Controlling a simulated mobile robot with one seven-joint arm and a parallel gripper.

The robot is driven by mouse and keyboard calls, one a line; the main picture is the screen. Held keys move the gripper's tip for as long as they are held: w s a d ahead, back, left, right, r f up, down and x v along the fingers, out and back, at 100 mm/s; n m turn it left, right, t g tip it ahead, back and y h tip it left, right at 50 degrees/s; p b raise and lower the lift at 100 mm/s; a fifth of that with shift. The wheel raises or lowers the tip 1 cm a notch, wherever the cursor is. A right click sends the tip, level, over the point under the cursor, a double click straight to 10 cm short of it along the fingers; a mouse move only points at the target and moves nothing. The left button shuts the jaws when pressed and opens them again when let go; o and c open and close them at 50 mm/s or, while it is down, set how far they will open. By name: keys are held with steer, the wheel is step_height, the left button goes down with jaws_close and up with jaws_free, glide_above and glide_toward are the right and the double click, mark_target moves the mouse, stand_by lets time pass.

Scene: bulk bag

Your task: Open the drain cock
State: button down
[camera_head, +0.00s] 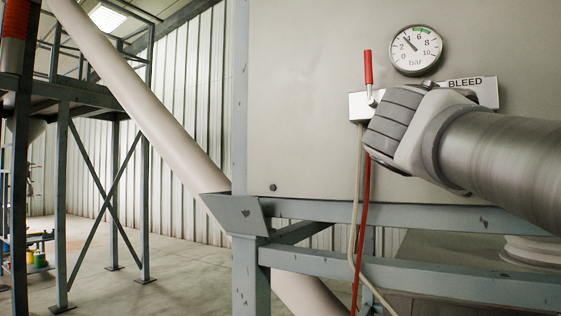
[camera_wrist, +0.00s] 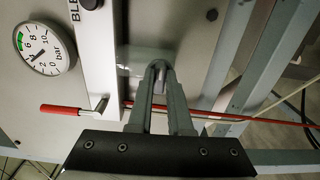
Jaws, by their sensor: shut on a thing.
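In the wrist view, the fingers of my gripper (camera_wrist: 159,70) are closed together at their tips around a small pale metal piece (camera_wrist: 160,86). It sits just off the pale valve plate and appears to be the drain cock's handle. Most of it is hidden by the fingers. In the head view, my wrist hides the fingertips and this part of the plate. A red-handled lever (camera_head: 368,68) stands upright at the plate's left end, clear of my fingers. It also shows in the wrist view (camera_wrist: 65,109).
A plate lettered BLEED (camera_head: 480,90) lies right of my wrist, under a round pressure gauge (camera_head: 416,50) with its needle near 4. A red hose (camera_head: 366,220) and a beige hose (camera_head: 358,200) hang below. A grey frame beam (camera_head: 400,278) crosses beneath my arm.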

stand_by(0.4)
steer(key=c, duration=0.8)
jaws_free()
steer(key=shift+c, duration=0.2)
steer(key=shift+s+a, duration=0.1)
steer(key=shift+s, duration=0.05)
